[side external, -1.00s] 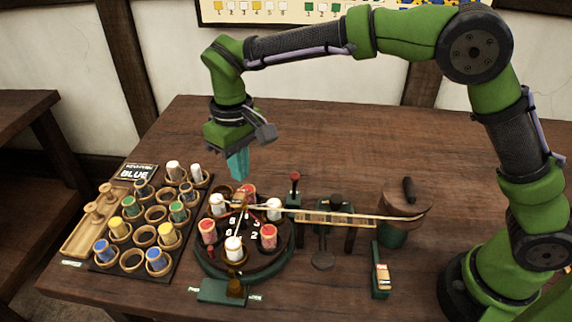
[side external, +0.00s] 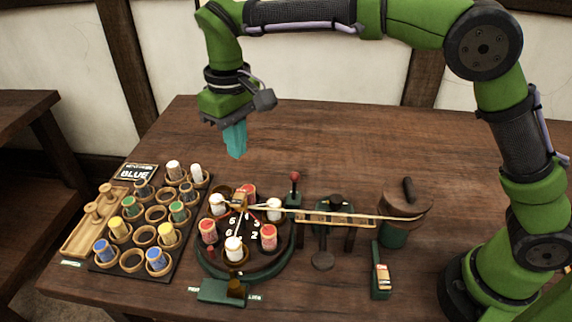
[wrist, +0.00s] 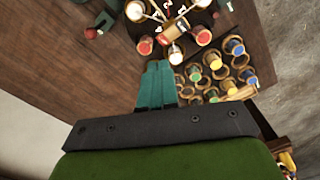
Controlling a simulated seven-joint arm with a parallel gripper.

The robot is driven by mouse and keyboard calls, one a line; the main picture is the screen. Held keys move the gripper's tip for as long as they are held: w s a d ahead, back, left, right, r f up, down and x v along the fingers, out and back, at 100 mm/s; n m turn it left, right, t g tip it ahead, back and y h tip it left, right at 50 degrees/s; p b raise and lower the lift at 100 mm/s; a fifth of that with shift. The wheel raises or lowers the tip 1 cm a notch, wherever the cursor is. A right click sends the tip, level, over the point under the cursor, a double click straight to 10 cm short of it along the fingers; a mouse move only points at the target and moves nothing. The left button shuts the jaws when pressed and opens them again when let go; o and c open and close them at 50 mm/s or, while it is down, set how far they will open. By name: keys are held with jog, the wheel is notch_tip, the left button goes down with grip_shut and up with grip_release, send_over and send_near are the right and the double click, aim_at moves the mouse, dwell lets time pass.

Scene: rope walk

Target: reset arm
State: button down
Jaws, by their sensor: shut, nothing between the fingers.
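My gripper (side external: 236,142) hangs above the back of the table with its teal fingers closed together and nothing between them. In the wrist view the shut fingers (wrist: 157,85) point toward the round turntable. The green turntable (side external: 245,268) stands below and in front of my gripper, clear of it. It carries several red and white bobbins, among them a front white bobbin (side external: 234,248) and a red bobbin (side external: 269,236). Strands run from it to a wooden bar (side external: 335,220) and on to a wooden drum (side external: 405,200) at the right.
A dark rack (side external: 132,262) at the left holds blue, yellow, green and white bobbins, with some cups empty. A wooden tray (side external: 90,228) and a sign reading BLUE (side external: 136,172) are beside it. A red-knobbed lever (side external: 295,186) stands behind the bar. The table's back is clear.

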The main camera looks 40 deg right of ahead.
jog(key=shift+s+d+f, duration=0.15)
jog(key=shift+s+f, duration=0.05)
jog(key=shift+f, duration=0.3)
jog(key=shift+s+d+f, duration=0.15)
jog(key=shift+f, duration=0.3)
jog(key=s+d+r+m+t+y, duration=0.1)
jog(key=s+d+r+m+t, duration=0.1)
jog(key=s+d, duration=0.7)
jog(key=s+d+r+m+t+y, duration=0.1)
jog(key=s+d+r+m+t, duration=0.1)
jog(key=s+d+m+t, duration=0.3)
jog(key=s+d, duration=0.4)
jog(key=d, duration=0.3)
jog(key=shift+s+r, duration=0.3)
jog(key=shift+s, duration=0.05)
